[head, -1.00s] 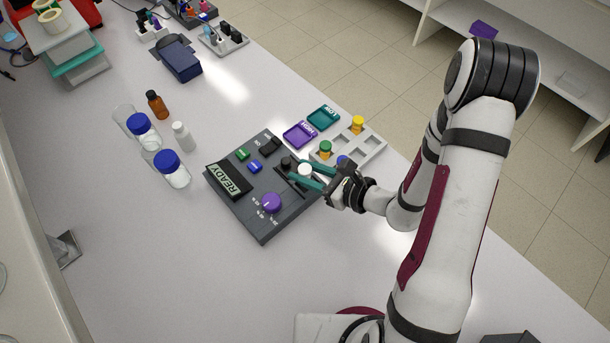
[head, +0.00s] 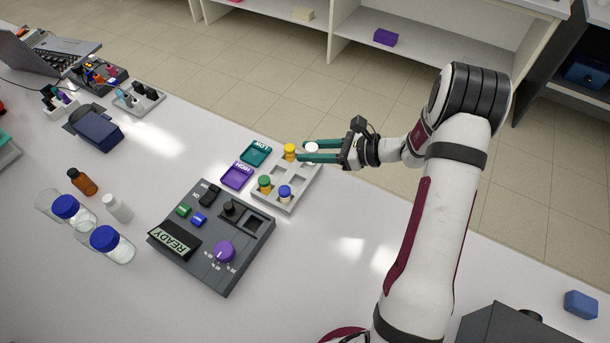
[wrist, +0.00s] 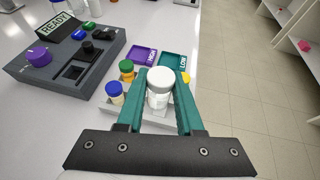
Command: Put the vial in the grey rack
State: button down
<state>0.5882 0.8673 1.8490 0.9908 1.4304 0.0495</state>
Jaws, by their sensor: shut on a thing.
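The white-capped vial (wrist: 159,88) stands upright between the green fingers of my gripper (wrist: 160,90), which is shut on it. In the head view its white cap (head: 311,147) shows above the fingers of my gripper (head: 305,151), at the far right end of the grey rack (head: 302,183). The fingers hide its lower part there, and I cannot tell whether its base is inside a slot. The rack also holds a yellow-capped vial (head: 290,152), a green-capped vial (head: 265,184) and a blue-capped vial (head: 285,192).
A dark device (head: 205,258) with a READY display and purple knob stands left of the rack. Purple (head: 237,176) and teal (head: 255,153) trays lie beside the rack. Bottles with blue caps (head: 104,239) stand at the left.

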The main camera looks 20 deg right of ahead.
jog(key=shift+w+d+f, duration=0.1)
jog(key=shift+w+f, duration=0.55)
jog(key=shift+f, duration=0.3)
jog(key=shift+w+d+f, duration=0.1)
jog(key=shift+w+f, duration=0.6)
jog(key=shift+f, duration=0.2)
jog(key=shift+w+d+f, duration=0.1)
jog(key=shift+w+f, duration=0.55)
jog(key=shift+f, duration=0.3)
jog(key=shift+f, duration=1.35)
jog(key=shift+c, duration=2.3)
grip_release()
jog(key=shift+o, duration=0.5)
